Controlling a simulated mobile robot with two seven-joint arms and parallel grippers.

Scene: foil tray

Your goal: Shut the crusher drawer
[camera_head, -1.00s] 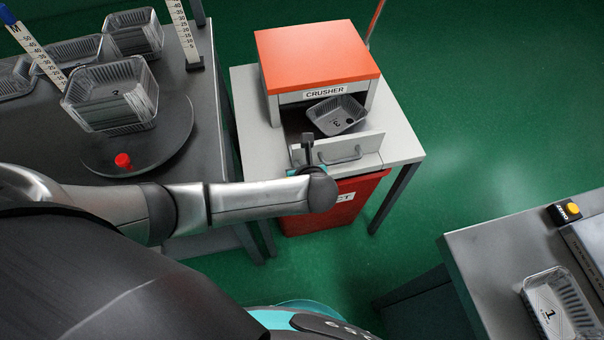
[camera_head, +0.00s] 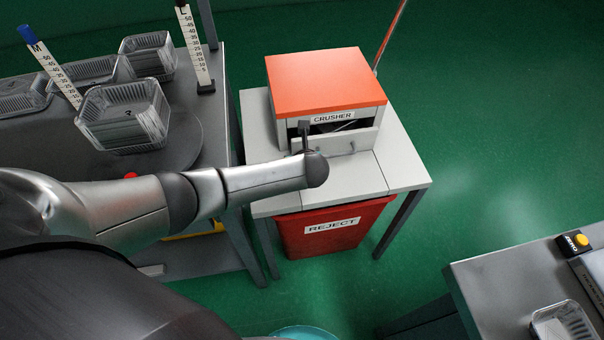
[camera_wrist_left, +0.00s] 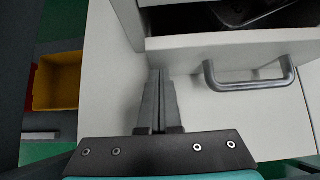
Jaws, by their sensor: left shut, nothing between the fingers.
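The crusher (camera_head: 328,80) is a light grey box with an orange top on a small grey table. Its drawer front (camera_head: 338,141) stands close to the housing, with a dark gap above it. Part of a foil tray (camera_head: 336,127) shows inside. In the left wrist view, the drawer front (camera_wrist_left: 235,45) and its metal handle (camera_wrist_left: 252,82) fill the upper right. My left gripper (camera_wrist_left: 158,75) is shut and empty. Its tips are at the drawer front, left of the handle; I cannot tell if they touch. The head view shows this gripper (camera_head: 305,130) partly behind my wrist. My right gripper is out of view.
A red reject bin (camera_head: 335,228) stands under the crusher table (camera_head: 410,178). At left, a dark bench (camera_head: 215,110) holds stacked foil trays (camera_head: 125,118) and ruler posts. A grey table (camera_head: 500,280) with another tray (camera_head: 563,325) is at lower right. Green floor lies between.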

